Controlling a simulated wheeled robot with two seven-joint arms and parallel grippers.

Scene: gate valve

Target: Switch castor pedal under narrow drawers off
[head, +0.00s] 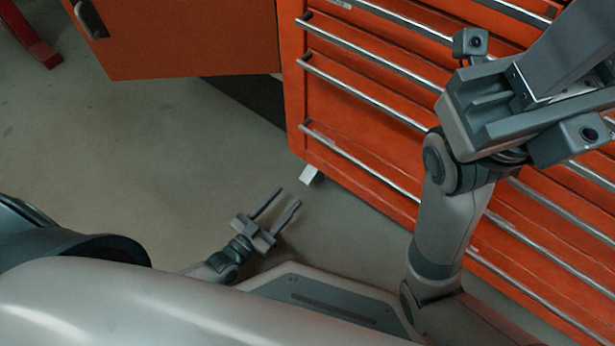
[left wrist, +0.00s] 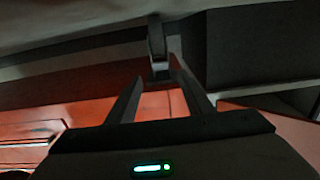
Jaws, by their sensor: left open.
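The drawer cabinet (head: 345,110) is orange with long metal handles. A small pale castor pedal (head: 310,174) sticks out under its near left corner, close to the floor. My left gripper (head: 288,196) is open and empty, low over the floor, just short of the pedal. In the left wrist view the castor part (left wrist: 157,42) shows beyond and between the open fingertips (left wrist: 156,70), apart from them as far as I can tell. Whether the pedal is up or down is unclear. My right arm's wrist (head: 490,115) is in front of the drawers; its finger state is unclear.
An orange cabinet door (head: 190,35) stands open at the upper left, left of the drawers. A red leg (head: 35,40) stands at the far upper left corner. The grey floor (head: 120,150) between is clear.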

